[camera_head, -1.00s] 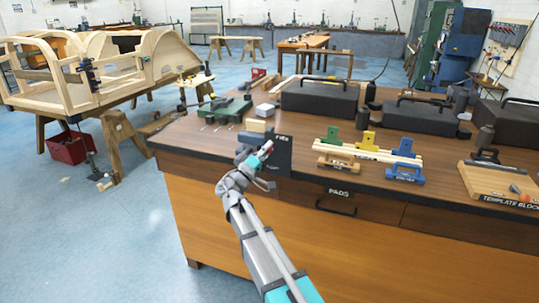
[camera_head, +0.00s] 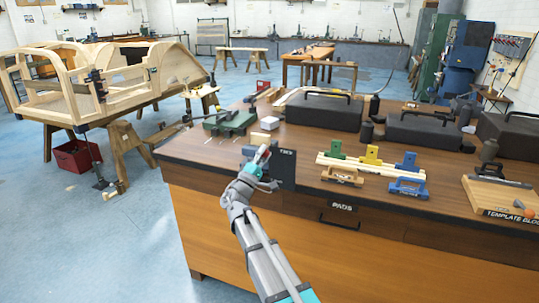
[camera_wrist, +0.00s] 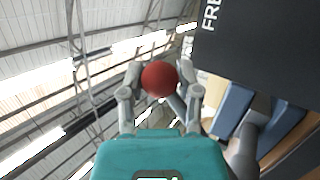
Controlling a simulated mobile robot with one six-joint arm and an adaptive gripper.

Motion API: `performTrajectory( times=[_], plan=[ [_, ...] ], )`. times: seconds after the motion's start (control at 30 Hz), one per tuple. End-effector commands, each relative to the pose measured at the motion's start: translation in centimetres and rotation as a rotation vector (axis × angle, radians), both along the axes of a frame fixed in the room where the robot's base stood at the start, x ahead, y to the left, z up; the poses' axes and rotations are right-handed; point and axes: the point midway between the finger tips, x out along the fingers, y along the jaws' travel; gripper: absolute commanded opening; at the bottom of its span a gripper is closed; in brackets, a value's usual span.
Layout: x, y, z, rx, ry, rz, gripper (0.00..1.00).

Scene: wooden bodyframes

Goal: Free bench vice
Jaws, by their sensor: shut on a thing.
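A dark upright plate (camera_head: 284,168) with a white label stands at the front edge of the bench. In the wrist view the plate (camera_wrist: 265,45) fills the upper right and shows the letters "FRE". My gripper (camera_head: 260,160) is just left of the plate. In the wrist view my gripper (camera_wrist: 160,80) has its fingers on both sides of a red ball (camera_wrist: 160,78), like a knob, and is shut on it. The red ball also shows small in the head view (camera_head: 262,153). Vice jaws cannot be made out clearly behind my gripper.
The wooden bench (camera_head: 230,228) has a drawer marked "PADS" (camera_head: 343,220). Dark cases (camera_head: 325,110), coloured clamp-like pieces (camera_head: 370,158), a green tool (camera_head: 230,122) and a template block (camera_head: 500,197) crowd its top. A wooden body frame (camera_head: 75,95) stands left. Blue floor is clear front left.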

Motion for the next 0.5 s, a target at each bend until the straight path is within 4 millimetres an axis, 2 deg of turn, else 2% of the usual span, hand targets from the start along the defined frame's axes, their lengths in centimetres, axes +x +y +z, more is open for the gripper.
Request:
performTrajectory(
  times=[0.03, 0.2, 0.5],
  plan=[
    [-0.28, 0.25, 0.01, -0.003, -0.002, 0.004, 0.47],
    [-0.21, 0.11, 0.01, -0.001, -0.001, 0.002, 0.79],
    [-0.09, -0.08, 0.0, 0.001, -0.002, 0.0, 0.79]
  ],
)
